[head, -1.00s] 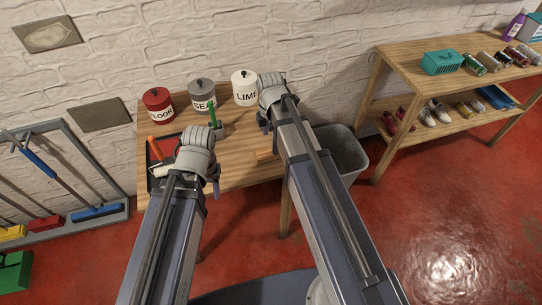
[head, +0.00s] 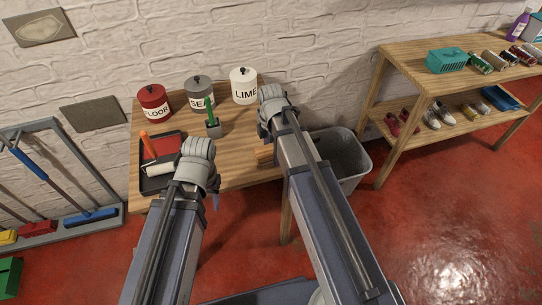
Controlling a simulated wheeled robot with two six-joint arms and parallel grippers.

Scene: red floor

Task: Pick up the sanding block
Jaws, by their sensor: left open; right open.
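A small orange-brown wooden block (head: 264,154), which looks like the sanding block, lies on the wooden table near its right edge. It is partly hidden behind my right arm. My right gripper (head: 263,122) hangs above the right part of the table, beyond the block in the picture, mostly hidden by its wrist. My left gripper (head: 214,198) is over the table's front edge, left of the block, and is also mostly hidden by its wrist. Both grippers are open, and I see nothing held in them.
Red (head: 153,102), grey (head: 199,92) and white (head: 243,86) canisters line the table's back. A paint tray (head: 150,184) with a roller lies at left; a green-handled tool (head: 210,112) stands mid-table. A grey bin (head: 345,160) is right of the table (head: 240,135).

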